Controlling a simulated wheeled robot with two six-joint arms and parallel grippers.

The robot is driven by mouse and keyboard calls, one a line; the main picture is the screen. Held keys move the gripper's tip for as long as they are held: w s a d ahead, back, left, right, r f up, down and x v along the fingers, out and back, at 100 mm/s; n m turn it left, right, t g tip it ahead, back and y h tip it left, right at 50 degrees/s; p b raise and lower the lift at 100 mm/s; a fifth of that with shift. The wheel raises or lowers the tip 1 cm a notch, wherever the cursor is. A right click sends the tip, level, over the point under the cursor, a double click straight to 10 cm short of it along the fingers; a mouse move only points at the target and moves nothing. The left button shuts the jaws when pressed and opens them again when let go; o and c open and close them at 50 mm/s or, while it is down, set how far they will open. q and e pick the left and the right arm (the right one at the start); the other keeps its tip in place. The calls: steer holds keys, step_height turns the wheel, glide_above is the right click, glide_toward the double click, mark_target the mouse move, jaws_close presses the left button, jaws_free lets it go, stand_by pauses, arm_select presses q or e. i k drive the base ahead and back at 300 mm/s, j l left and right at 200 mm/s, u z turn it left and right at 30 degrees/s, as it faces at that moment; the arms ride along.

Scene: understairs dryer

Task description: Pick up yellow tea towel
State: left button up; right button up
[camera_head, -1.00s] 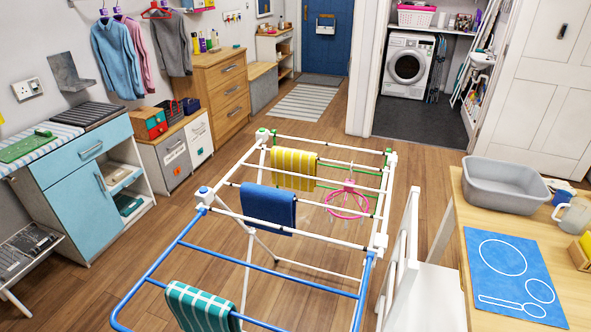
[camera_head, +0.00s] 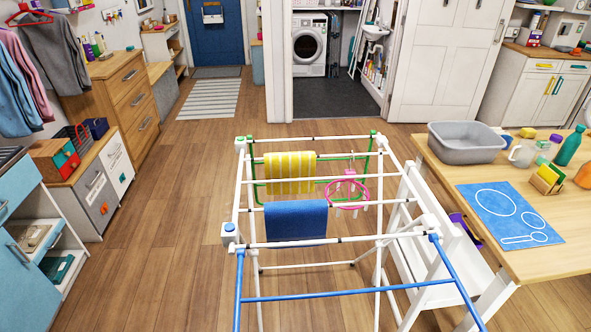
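The yellow tea towel (camera_head: 290,172), with pale stripes, hangs over a rail at the far end of the white drying rack (camera_head: 243,200). A blue towel (camera_head: 296,220) hangs on a nearer rail, in front of the yellow one. A pink round peg hanger (camera_head: 346,190) hangs just right of the yellow towel. Neither of my grippers is in view.
A wooden table (camera_head: 530,258) stands to the right with a grey basin (camera_head: 466,143) and a blue mat (camera_head: 510,213). A white step stool (camera_head: 440,245) stands between rack and table. The wooden floor (camera_head: 160,240) left of the rack is clear.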

mark_target(292, 164)
steer(key=j+z, duration=0.2)
steer(key=j, duration=0.25)
steer(key=j+z, duration=0.2)
steer(key=j, duration=0.25)
steer(key=k+j+z, duration=0.2)
steer(key=j, duration=0.25)
steer(key=j+z, duration=0.2)
steer(key=j, duration=0.25)
steer(key=k+j+z, duration=0.2)
steer(key=j, duration=0.2)
steer(key=i+j+z, duration=0.2)
steer(key=j+z, duration=0.15)
steer(key=j, duration=0.3)
steer(key=i+j+z, duration=0.1)
steer(key=j+z, duration=0.2)
steer(key=j, duration=0.4)
steer(key=j+z, duration=0.35)
steer(key=j, duration=0.35)
